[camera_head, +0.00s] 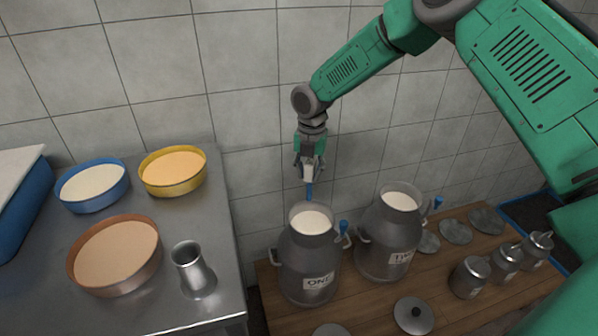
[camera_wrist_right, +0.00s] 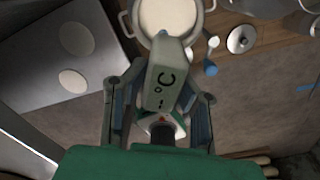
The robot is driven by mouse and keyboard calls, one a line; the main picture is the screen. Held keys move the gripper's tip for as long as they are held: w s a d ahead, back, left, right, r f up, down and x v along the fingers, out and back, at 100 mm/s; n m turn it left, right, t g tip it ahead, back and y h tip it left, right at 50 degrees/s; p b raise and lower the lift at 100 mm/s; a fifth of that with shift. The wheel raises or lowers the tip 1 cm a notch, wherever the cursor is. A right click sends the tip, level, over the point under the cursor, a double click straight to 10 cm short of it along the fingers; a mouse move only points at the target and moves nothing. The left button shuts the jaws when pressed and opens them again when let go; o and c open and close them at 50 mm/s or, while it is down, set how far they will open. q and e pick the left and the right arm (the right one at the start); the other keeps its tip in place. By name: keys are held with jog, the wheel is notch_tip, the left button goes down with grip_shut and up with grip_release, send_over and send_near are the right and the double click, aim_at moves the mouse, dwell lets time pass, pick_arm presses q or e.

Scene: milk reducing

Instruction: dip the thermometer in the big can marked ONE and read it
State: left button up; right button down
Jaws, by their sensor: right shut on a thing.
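The big can marked ONE (camera_head: 308,270) stands upright on the wooden table, open and filled with white milk (camera_head: 311,222). My right gripper (camera_head: 309,168) is above its mouth, shut on the thermometer. The thermometer has a pale body and a blue probe (camera_head: 309,190) pointing down; its tip is at the can's back rim in the picture, and I cannot tell whether it is inside the neck. In the right wrist view the thermometer's grey body (camera_wrist_right: 163,85) shows dashes and °C, with no number. The can's mouth (camera_wrist_right: 167,14) shows behind it. My left gripper is not in view.
A second milk can (camera_head: 388,240), its label partly legible, stands close on the right. Blue-topped items hang beside both cans. Lids (camera_head: 414,315) and small canisters (camera_head: 470,278) occupy the table's right. The steel counter (camera_head: 220,250) holds several pans and a metal cup (camera_head: 190,266). A tiled wall is behind.

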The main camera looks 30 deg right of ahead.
aim_at(310, 188)
notch_tip(310, 188, down, 6)
jog(key=b, duration=0.5)
jog(key=shift+d+r, duration=0.15)
pick_arm(q)
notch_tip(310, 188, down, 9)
jog(key=b, duration=0.3)
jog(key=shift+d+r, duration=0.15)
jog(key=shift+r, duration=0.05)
pick_arm(e)
notch_tip(310, 188, down, 8)
jog(key=shift+d, duration=0.25)
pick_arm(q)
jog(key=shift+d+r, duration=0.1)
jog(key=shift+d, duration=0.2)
pick_arm(e)
jog(key=shift+d+f, duration=0.25)
jog(key=shift+d, duration=0.05)
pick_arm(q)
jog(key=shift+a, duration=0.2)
pick_arm(e)
jog(key=shift+a, duration=0.2)
